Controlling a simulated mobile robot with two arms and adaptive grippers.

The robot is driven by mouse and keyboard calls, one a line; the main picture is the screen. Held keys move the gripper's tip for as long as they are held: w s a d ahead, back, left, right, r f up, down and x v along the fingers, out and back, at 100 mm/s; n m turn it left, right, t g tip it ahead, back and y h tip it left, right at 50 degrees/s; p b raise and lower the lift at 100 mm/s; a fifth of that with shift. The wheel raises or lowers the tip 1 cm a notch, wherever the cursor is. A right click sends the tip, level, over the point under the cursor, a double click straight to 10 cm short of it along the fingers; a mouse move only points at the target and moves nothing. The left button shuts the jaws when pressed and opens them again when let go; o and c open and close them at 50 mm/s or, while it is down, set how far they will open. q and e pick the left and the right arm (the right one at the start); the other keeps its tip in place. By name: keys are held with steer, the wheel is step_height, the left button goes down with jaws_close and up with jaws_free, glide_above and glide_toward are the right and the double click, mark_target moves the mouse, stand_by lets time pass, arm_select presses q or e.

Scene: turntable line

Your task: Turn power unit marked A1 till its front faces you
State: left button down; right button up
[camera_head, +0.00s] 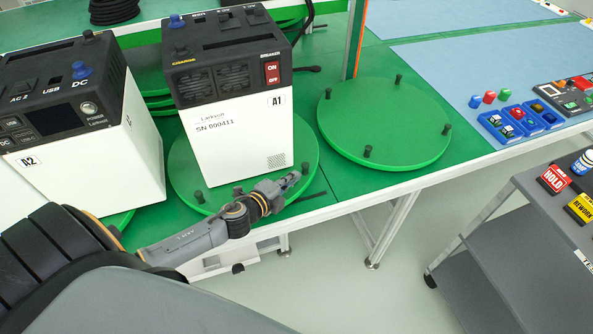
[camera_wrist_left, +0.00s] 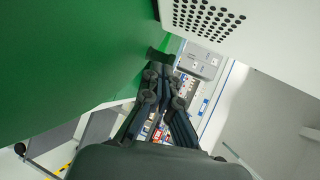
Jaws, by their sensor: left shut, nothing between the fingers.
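Power unit A1 (camera_head: 238,140) is a white box with a black top part, upright on a green turntable disc (camera_head: 308,168) with black pegs. The side towards me shows two fan grilles, a red ON/OFF breaker switch, the A1 label, a serial number and a patch of small holes. In the left wrist view a white perforated wall (camera_wrist_left: 212,20) shows at the top right. My left gripper (camera_head: 292,180) is shut and empty, low at the disc's front edge, near the box's lower right corner. Its fingers (camera_wrist_left: 163,68) also show in the left wrist view. Whether it touches anything is unclear.
Power unit A2 (camera_head: 92,160) stands close on the left, partly behind my arm. An empty green turntable (camera_head: 385,120) with pegs is on the right. Blue bins (camera_head: 515,120) lie farther right. A grey cart (camera_head: 520,235) stands at the lower right.

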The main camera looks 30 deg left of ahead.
arm_select(q)
steer(key=shift+w+d, duration=0.1)
steer(key=shift+w, duration=1)
steer(key=shift+w, duration=0.1)
